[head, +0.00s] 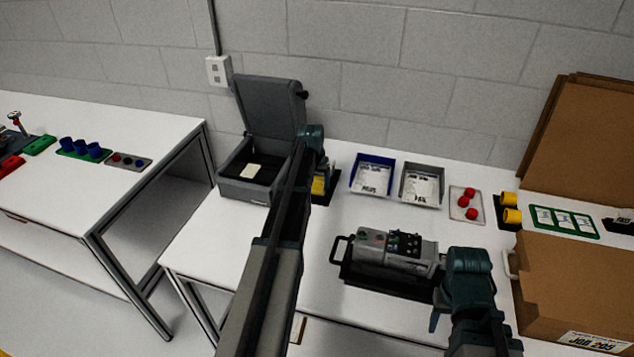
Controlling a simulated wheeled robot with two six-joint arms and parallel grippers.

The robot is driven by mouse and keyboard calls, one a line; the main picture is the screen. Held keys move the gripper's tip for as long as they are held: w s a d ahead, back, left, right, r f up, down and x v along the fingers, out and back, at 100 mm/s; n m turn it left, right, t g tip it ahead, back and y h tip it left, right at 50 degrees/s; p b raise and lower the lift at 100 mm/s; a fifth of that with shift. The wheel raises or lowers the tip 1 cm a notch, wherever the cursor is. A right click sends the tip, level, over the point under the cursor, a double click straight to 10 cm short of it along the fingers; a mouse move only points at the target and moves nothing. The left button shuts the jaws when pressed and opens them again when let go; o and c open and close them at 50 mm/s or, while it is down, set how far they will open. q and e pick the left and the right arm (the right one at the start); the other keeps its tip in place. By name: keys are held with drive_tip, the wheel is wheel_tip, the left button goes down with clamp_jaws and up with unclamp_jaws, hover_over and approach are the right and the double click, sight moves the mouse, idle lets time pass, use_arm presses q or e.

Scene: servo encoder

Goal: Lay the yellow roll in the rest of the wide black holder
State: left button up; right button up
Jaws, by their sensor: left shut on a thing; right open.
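A yellow roll (318,186) shows partly beside my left arm, just right of the open grey case. My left gripper (321,170) is shut on it, mostly hidden by its own wrist and arm. A black holder (330,190) shows at the roll's right side; whether the roll rests in it or is held just above it, I cannot tell. Two more yellow rolls (511,206) are on another black holder (503,212) at the right. My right gripper (436,318) is open near the table's front, by the grey device; its fingers are mostly hidden.
The grey case (252,190) has its lid up. A blue tray (372,175) and a grey tray (421,186) stand at the back. A plate with red pieces (466,204), a grey device (392,252) and a cardboard box (575,285) lie further right. White table shows between them.

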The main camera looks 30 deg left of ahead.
idle(0.6)
use_arm(q)
drive_tip(key=o, duration=1.4)
drive_tip(key=p+v, duration=1.3)
drive_tip(key=shift+r, duration=0.4)
use_arm(e)
wheel_tip(320, 180, up, 13)
drive_tip(key=shift+r, duration=0.15)
